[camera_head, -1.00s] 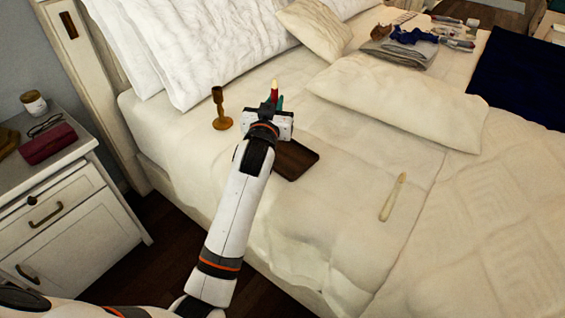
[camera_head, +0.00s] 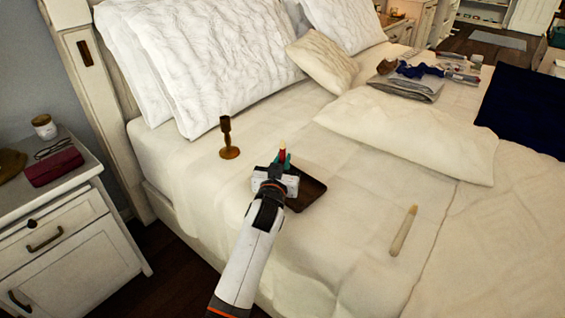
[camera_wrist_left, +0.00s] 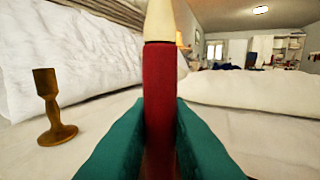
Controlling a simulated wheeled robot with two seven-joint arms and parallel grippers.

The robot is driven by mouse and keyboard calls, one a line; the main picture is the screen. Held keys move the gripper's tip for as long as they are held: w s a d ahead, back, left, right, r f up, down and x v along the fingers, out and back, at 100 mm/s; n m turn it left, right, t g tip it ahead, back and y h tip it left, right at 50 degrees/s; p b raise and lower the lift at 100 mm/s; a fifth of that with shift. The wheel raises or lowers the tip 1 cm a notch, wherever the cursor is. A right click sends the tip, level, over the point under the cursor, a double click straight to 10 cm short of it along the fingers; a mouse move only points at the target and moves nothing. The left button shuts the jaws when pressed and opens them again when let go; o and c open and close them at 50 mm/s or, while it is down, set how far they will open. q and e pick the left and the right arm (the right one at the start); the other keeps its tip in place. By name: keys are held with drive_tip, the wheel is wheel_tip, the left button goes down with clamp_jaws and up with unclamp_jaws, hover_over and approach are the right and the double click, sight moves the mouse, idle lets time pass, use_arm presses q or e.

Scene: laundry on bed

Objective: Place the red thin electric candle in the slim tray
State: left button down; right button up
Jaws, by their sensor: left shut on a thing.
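The red thin candle (camera_head: 282,152) stands upright between the fingers of my left gripper (camera_head: 283,160). In the left wrist view the candle (camera_wrist_left: 160,90) has a red body and a pale top, with the teal fingers closed on its two sides. The dark brown slim tray (camera_head: 308,194) lies on the bed, partly hidden behind my gripper. The gripper is over or beside the tray's left part; I cannot tell how high the candle's base is. My right gripper is not in view.
A brown candle holder (camera_head: 229,140) stands left of my gripper and also shows in the left wrist view (camera_wrist_left: 50,105). A cream candle (camera_head: 404,230) lies to the right. A cushion (camera_head: 410,135) lies behind the tray. The bed in front is clear.

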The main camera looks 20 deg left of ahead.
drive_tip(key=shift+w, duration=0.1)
use_arm(q)
drive_tip(key=c, duration=1.7)
unclamp_jaws()
drive_tip(key=o, duration=0.3)
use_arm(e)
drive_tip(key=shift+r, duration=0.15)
use_arm(q)
drive_tip(key=shift+o, duration=0.2)
